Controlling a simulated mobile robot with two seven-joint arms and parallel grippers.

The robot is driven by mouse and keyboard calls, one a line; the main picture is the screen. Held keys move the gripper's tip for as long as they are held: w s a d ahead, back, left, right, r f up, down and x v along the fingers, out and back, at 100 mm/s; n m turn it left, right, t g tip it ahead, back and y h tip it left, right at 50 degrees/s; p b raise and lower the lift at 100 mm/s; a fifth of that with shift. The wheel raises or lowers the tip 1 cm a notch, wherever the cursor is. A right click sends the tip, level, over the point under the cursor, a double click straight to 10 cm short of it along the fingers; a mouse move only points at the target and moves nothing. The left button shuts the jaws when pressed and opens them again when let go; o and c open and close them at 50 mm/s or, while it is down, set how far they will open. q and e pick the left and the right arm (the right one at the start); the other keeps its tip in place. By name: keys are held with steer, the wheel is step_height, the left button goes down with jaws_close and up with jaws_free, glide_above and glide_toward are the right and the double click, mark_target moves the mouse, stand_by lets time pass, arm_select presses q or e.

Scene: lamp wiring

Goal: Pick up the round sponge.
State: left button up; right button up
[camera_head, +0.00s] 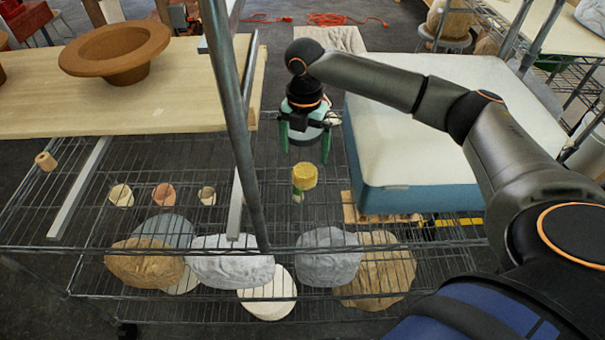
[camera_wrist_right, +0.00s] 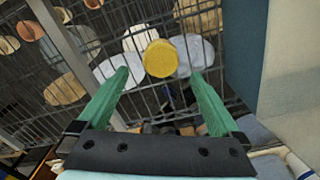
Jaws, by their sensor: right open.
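The round sponge (camera_head: 304,176) is yellow and sits at the top of a small pale stub on the wire rack. In the right wrist view the sponge (camera_wrist_right: 160,58) lies ahead of the fingertips, roughly midway between them. My right gripper (camera_head: 304,143) has its green fingers spread and empty, pointing down just above the sponge. The gap between the fingers (camera_wrist_right: 157,80) holds nothing. What is directly under the sponge is partly hidden by it. My left gripper does not show in either view.
A white and blue block (camera_head: 440,130) stands close to the right of the gripper. A metal post (camera_head: 232,110) rises to its left. A wooden board with a brown bowl (camera_head: 115,52) is at the upper left. Several pale rounded pieces (camera_head: 328,256) lie on the lower rack.

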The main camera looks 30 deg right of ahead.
mark_target(305, 170)
step_height(305, 170, down, 7)
steer(key=shift+s+r, duration=0.1)
stand_by(0.3)
